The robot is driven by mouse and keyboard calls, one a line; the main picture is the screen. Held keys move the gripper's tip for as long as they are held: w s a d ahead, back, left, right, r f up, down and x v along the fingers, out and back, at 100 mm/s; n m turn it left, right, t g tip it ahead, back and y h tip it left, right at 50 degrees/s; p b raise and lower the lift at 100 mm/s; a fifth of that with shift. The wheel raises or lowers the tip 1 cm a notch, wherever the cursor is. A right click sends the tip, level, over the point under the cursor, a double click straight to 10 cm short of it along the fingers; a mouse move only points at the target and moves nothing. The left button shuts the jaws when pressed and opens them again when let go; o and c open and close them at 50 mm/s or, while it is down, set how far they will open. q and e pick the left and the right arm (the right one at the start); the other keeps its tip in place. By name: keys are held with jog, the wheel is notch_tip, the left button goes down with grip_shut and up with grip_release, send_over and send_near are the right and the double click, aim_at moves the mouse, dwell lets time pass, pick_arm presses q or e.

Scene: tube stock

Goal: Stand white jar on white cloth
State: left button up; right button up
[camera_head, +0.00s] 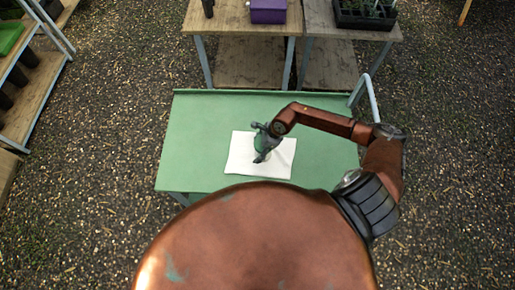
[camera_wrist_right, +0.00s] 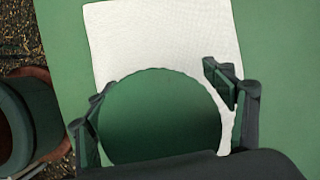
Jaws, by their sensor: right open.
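The white cloth (camera_head: 238,160) lies flat on the green table, and it also fills the upper part of the right wrist view (camera_wrist_right: 160,35). A round object with a plain green top (camera_wrist_right: 160,115) is over the cloth, between the fingers of my right gripper (camera_wrist_right: 165,100). It may be the jar with its lid; no white side shows. In the head view my right gripper (camera_head: 263,145) is low over the middle of the cloth and hides most of this object. The fingers are open on either side of the green top. My left gripper is not in view.
The green table (camera_head: 195,130) is otherwise clear around the cloth. Behind it are wooden benches with a purple box (camera_head: 268,11) and a black plant tray (camera_head: 364,14). A wooden shelf unit (camera_head: 40,90) stands at the far left. The ground is gravel.

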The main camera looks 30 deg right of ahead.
jog(key=shift+w, duration=0.1)
jog(key=shift+r+p, duration=0.45)
jog(key=shift+r, duration=0.2)
jog(key=v, duration=1.2)
